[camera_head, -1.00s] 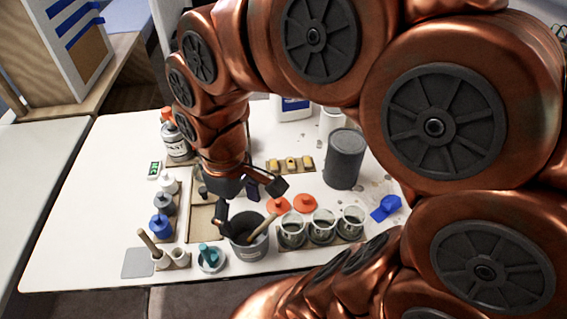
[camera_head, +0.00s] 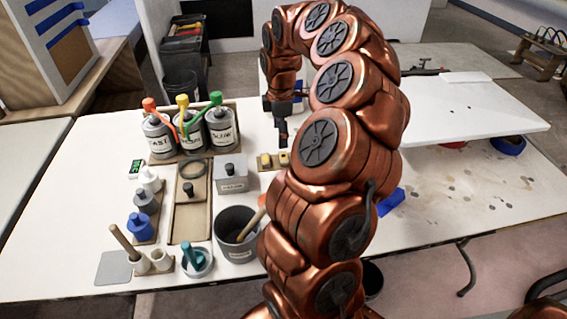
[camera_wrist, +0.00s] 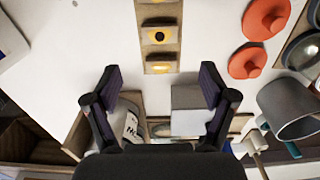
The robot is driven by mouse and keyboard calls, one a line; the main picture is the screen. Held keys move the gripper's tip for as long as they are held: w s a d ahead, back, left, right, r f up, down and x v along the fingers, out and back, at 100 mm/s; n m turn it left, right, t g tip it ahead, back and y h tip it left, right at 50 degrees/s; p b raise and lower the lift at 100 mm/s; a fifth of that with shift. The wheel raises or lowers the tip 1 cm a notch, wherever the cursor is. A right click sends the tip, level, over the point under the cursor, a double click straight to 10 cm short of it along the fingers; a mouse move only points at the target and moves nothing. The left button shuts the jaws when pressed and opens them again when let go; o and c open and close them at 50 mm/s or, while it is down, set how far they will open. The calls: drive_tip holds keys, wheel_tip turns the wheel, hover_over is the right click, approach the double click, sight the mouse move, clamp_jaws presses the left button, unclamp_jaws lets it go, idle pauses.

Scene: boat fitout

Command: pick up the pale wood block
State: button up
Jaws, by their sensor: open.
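A pale wood strip (camera_wrist: 172,12) with several small blocks on it lies on the white table in the wrist view. The blocks are tan with yellow or dark spots; the middle block (camera_wrist: 159,35) has a dark spot. In the head view two of these blocks (camera_head: 265,161) show, the rest hidden behind my arm. I cannot tell for sure which piece is the pale wood block. My gripper (camera_wrist: 161,75) is open and empty, its fingers spread just short of the strip's near end in the wrist picture. In the head view my gripper (camera_head: 283,135) hangs above the table behind the strip.
Three labelled cans (camera_head: 190,132) with coloured tops stand at the back left. A grey box (camera_head: 232,180) and a dark pot (camera_head: 235,245) stand left of my arm. Orange lids (camera_wrist: 265,18) and a grey mug (camera_wrist: 292,108) lie right of the strip in the wrist view.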

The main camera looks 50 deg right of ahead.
sight(284, 156)
drive_tip(key=shift+s+d+f, duration=0.15)
drive_tip(key=shift+d+f, duration=0.25)
drive_tip(key=shift+f, duration=0.3)
drive_tip(key=shift+s+a+f+p, duration=0.1)
drive_tip(key=shift+f+p, duration=0.05)
drive_tip(key=shift+f, duration=1.55)
drive_tip(key=shift+a+f+p, duration=0.1)
drive_tip(key=shift+f+p, duration=0.05)
drive_tip(key=shift+f, duration=1.55)
drive_tip(key=c, duration=0.9)
drive_tip(key=shift+d, duration=0.1)
